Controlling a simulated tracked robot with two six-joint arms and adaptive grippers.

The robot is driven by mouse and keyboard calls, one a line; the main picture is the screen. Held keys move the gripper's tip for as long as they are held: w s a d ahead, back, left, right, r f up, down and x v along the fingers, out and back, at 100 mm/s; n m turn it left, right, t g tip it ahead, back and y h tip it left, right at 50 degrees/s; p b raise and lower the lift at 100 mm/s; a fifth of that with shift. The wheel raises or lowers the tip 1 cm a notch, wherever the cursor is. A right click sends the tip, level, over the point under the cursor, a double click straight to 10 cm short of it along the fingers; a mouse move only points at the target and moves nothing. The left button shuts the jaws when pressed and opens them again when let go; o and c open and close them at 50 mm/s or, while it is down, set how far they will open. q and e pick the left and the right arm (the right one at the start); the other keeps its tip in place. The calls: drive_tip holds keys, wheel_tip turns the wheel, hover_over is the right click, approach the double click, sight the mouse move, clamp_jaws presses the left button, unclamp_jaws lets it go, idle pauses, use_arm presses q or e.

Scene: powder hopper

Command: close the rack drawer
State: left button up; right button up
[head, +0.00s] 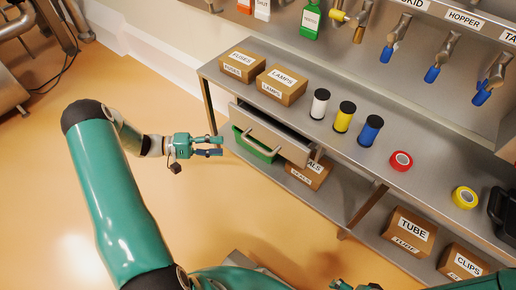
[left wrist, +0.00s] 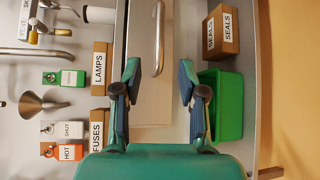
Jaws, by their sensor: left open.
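The rack drawer (head: 285,143) is under the rack's worktop and stands pulled out, with its dark inside showing above the grey front. Its bar handle (head: 262,142) is on the front face. My left gripper (head: 222,146) is open and empty, in front of the drawer and to its left, with a gap between them. In the left wrist view the drawer front (left wrist: 150,105) shows between the spread fingers, and the handle (left wrist: 159,40) lies beyond the fingertips. A small part of my right gripper (head: 355,286) shows at the bottom edge; its jaws are not clear.
A green bin (head: 255,149) sits below the drawer, beside a SEALS box (head: 308,174). The worktop (head: 335,145) carries boxes, spools and tape rolls. TUBE (head: 408,232) and CLIPS boxes are on the lower shelf.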

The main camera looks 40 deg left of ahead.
sight(256, 148)
use_arm(q)
drive_tip(key=b+x, duration=0.2)
drive_tip(key=x, duration=1.1)
drive_tip(key=shift+f, duration=0.1)
drive_tip(key=shift+c, duration=0.3)
clamp_jaws()
drive_tip(key=shift+s, duration=0.1)
